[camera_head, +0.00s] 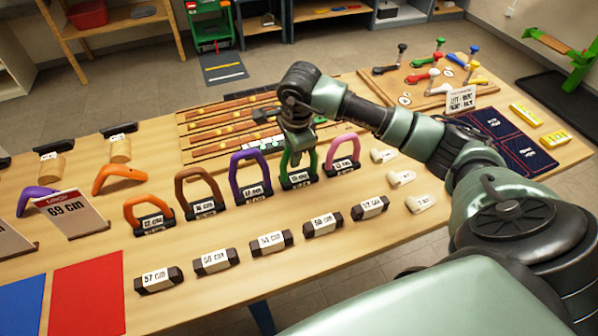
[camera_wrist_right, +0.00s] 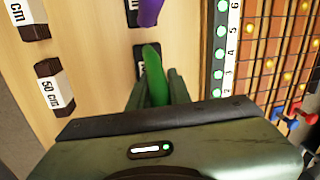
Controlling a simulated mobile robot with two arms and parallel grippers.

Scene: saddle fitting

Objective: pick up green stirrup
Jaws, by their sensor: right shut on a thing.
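The green stirrup (camera_head: 312,165) is an upright arch at its black labelled stand (camera_head: 298,181), between the purple stirrup (camera_head: 264,168) and the pink stirrup (camera_head: 355,148). My right gripper (camera_head: 297,150) reaches down onto its top from above and is shut on it. The right wrist view shows the green stirrup (camera_wrist_right: 154,75) edge-on between the two fingers (camera_wrist_right: 158,92). The hand hides part of the arch. I cannot tell whether it is clear of its stand. My left gripper is not in view.
Brown (camera_head: 181,188) and orange (camera_head: 128,212) stirrups stand to the left in the same row. Several labelled dark-ended blocks (camera_head: 270,242) lie in front. A slatted board with yellow pegs (camera_head: 205,140) lies behind. A pegboard with coloured levers (camera_head: 400,85) is at the back right.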

